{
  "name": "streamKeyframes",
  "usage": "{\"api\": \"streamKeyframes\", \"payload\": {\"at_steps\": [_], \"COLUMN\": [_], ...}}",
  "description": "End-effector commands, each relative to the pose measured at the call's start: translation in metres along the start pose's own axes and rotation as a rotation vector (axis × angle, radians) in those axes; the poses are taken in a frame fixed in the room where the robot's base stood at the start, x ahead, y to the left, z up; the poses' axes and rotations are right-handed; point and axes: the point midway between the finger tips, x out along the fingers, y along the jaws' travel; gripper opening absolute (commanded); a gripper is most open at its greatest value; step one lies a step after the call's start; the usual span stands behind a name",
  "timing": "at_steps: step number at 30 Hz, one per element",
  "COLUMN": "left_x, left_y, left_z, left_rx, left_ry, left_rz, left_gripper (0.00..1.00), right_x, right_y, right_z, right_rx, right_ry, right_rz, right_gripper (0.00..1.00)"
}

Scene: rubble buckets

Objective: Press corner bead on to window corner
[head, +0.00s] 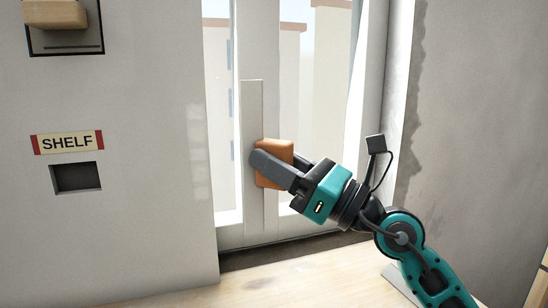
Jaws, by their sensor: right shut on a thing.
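A long pale strip, which looks like the corner bead (252,110), stands upright in front of the window (275,60). An orange block (274,150) lies against the strip's right side; I cannot tell whether it is fixed to it. My right gripper (268,168), dark-fingered with a teal body, is shut on the orange block. Its fingers hide part of the strip's middle. The strip's lower end is close to the sill; contact there is unclear. The window's left wall edge (209,150) is left of the strip, with a gap in the picture. My left gripper is out of view.
The white wall at left has a SHELF label (68,143) above a dark recess (76,177). A wooden block (54,14) sits at the upper left. A rough grey wall (475,120) stands at right. The pale wooden surface (270,280) below is mostly clear.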

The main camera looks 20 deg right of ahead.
Motion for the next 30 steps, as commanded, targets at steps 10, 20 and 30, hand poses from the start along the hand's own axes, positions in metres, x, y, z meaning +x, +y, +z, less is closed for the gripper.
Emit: {"api": "streamKeyframes", "payload": {"at_steps": [10, 20, 30], "left_x": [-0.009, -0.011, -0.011], "left_y": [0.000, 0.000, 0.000], "left_z": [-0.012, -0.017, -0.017], "left_rx": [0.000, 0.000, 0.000], "left_ry": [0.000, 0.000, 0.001], "left_rz": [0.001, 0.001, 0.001], "left_gripper": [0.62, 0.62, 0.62], "right_x": [0.034, 0.057, 0.059], "right_y": [0.000, 0.000, 0.000], "right_z": [-0.011, -0.022, -0.024], "right_rx": [0.003, 0.001, 0.000], "right_ry": [-0.002, -0.002, -0.001], "right_rz": [0.001, 0.001, 0.000], "right_gripper": [0.00, 0.00, 0.00]}}
